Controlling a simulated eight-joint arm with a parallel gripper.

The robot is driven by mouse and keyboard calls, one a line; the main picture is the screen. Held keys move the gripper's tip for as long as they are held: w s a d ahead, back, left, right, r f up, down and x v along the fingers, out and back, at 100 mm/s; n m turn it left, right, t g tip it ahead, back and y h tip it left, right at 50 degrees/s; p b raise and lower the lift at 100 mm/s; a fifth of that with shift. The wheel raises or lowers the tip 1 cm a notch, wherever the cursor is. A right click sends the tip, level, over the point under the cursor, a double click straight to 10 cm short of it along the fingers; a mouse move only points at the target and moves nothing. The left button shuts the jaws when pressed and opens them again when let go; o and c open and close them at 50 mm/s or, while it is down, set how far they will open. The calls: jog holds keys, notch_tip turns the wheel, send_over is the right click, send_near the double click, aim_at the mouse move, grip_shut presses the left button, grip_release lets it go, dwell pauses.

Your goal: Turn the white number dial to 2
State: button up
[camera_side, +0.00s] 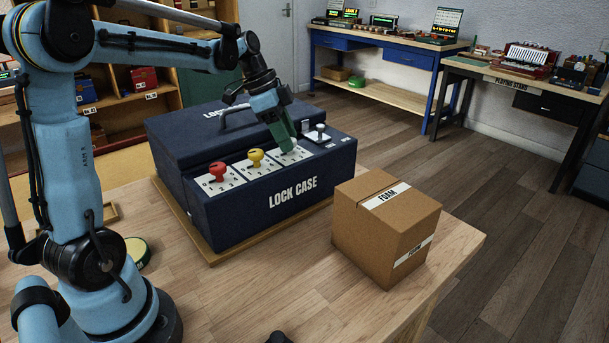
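The dark blue lock case (290,190) stands on a wooden board on the table. A red dial (218,170) and a yellow dial (256,157) sit on white number plates along its top front. My gripper (289,148) points down over the third white plate (300,153), right of the yellow dial. Its fingers hide whatever dial sits there, so I cannot see the white dial clearly or read its number. I cannot tell whether the fingers are closed on it. A pale-topped knob (320,128) stands on a separate plate further right.
A cardboard box marked FOAM (385,228) stands right of the case, close to its front. A round green and yellow item (137,252) lies on the table near my base. The table front (300,290) is mostly clear.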

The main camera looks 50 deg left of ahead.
jog(key=c, duration=0.8)
jog(key=shift+o, duration=0.2)
jog(key=n+y, duration=0.1)
jog(key=n, duration=0.2)
jog(key=shift+s+d+t, duration=0.1)
jog(key=shift+t, duration=0.2)
jog(key=n, duration=0.2)
jog(key=n+y, duration=0.1)
jog(key=n, duration=0.1)
jog(key=shift+d+n+t+y, duration=0.2)
jog(key=shift+n+t+y, duration=0.1)
jog(key=n+y, duration=0.1)
jog(key=n, duration=0.3)
jog(key=shift+d+y, duration=0.15)
jog(key=shift+y, duration=0.25)
jog(key=shift+n+g+y, duration=0.4)
jog(key=shift+n+y, duration=0.2)
jog(key=shift+n, duration=1.4)
jog(key=shift+d, duration=0.1)
